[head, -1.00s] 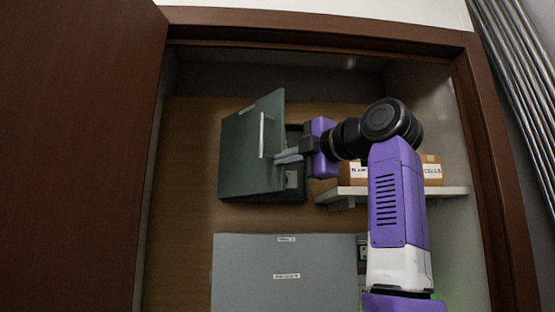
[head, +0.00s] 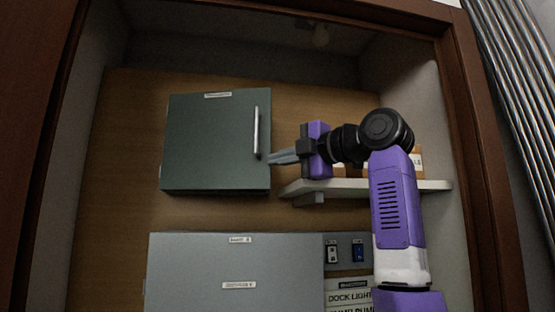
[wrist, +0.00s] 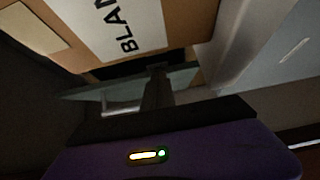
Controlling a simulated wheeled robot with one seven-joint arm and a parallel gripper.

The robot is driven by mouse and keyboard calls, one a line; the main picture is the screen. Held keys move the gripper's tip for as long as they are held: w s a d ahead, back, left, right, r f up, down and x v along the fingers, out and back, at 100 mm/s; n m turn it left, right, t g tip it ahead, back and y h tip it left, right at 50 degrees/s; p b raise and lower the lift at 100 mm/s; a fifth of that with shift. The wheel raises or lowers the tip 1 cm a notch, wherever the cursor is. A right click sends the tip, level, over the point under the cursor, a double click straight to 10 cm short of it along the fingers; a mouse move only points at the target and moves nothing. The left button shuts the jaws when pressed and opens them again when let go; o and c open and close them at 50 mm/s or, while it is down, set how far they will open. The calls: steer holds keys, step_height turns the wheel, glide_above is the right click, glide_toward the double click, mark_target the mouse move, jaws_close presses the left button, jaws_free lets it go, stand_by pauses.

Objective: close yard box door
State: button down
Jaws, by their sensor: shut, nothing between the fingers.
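A dark green box (head: 212,145) with a small label at its top hangs on the wooden back wall in the head view. Its door looks flush with the box, with no gap that I can see. A pale vertical handle (head: 256,132) stands near the door's right edge. My gripper (head: 270,158) is shut and empty. Its fingertips are at the door's right edge, just below the handle's lower end; I cannot tell whether they touch. In the wrist view the fingers are dark and partly blurred, and the green box is not clearly visible.
A grey box (head: 235,270) with labels is mounted below. A shelf (head: 370,187) with cardboard boxes lies right of the green box, behind my arm. Switches (head: 345,252) sit at lower right. A brown wooden frame (head: 480,170) borders the recess at right.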

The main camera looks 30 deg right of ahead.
stand_by(0.4)
steer(key=s+d+r+h, duration=0.1)
steer(key=s+r+h, duration=0.15)
steer(key=s, duration=0.45)
steer(key=s+d+r+h, duration=0.1)
steer(key=s+r, duration=0.2)
steer(key=s, duration=0.3)
steer(key=m+p, duration=0.2)
steer(key=p, duration=0.2)
glide_toward(266, 144)
steer(key=w+a, duration=0.3)
steer(key=shift+w+d+f+t+y+p, duration=0.2)
steer(key=shift+w+d+t+y+p, duration=0.15)
steer(key=shift+w+d+p, duration=0.85)
steer(key=shift+w+d, duration=0.2)
steer(key=shift+w, duration=0.1)
